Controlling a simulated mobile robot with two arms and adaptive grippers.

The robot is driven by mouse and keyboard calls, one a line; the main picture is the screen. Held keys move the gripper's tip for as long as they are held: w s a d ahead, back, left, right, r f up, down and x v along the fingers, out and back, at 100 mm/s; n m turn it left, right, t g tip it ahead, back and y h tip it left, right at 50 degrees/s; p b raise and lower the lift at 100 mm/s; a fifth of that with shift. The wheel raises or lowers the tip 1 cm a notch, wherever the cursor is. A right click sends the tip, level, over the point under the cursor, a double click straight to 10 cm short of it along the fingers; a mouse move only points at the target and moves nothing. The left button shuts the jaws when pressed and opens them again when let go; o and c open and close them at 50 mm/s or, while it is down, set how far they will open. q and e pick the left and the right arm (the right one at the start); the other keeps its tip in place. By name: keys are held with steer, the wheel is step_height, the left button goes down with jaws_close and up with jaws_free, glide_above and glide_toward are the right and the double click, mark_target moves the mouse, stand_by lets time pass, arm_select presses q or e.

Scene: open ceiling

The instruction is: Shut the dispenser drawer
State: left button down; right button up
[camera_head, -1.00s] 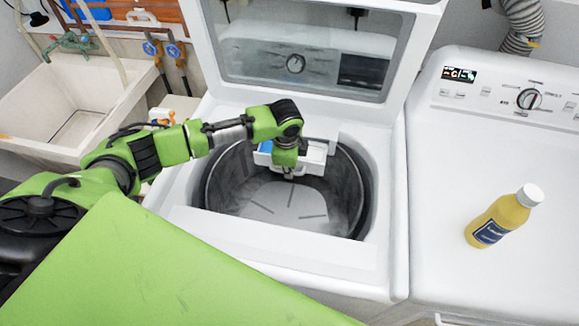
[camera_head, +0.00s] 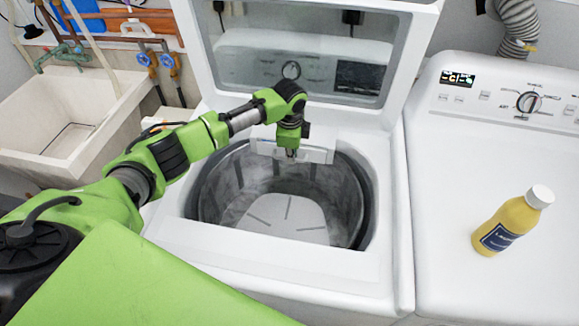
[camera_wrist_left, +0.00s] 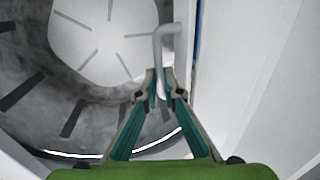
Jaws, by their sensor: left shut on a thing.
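The white dispenser drawer (camera_head: 318,154) is at the back rim of the open washing machine's tub (camera_head: 215,195) in the head view. It sits close against the back wall of the opening, and its inside does not show there. My left gripper (camera_head: 291,154) points down in front of the drawer. In the left wrist view, my left gripper (camera_wrist_left: 161,85) is shut on the pale, hook-shaped drawer handle (camera_wrist_left: 165,42). A thin blue strip shows beside the handle there; I cannot tell whether a small gap remains. My right gripper is not in view.
The washer's glass lid (camera_head: 305,60) stands open behind the tub. A yellow bottle (camera_head: 508,222) with a white cap stands on the white appliance (camera_head: 440,200) at right. A sink (camera_head: 70,115) is at far left.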

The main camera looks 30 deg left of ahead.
arm_select(q)
steer(key=shift+w+r, duration=0.1)
steer(key=shift+w, duration=0.05)
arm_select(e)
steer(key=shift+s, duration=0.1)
arm_select(q)
steer(key=c, duration=2.4)
jaws_free()
steer(key=shift+c, duration=0.2)
steer(key=shift+w, duration=0.1)
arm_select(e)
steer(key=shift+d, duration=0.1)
arm_select(q)
steer(key=shift+r, duration=0.1)
step_height(320, 180, up, 12)
steer(key=s, duration=0.2)
steer(key=shift+d+f, duration=0.2)
steer(key=shift+f, duration=0.05)
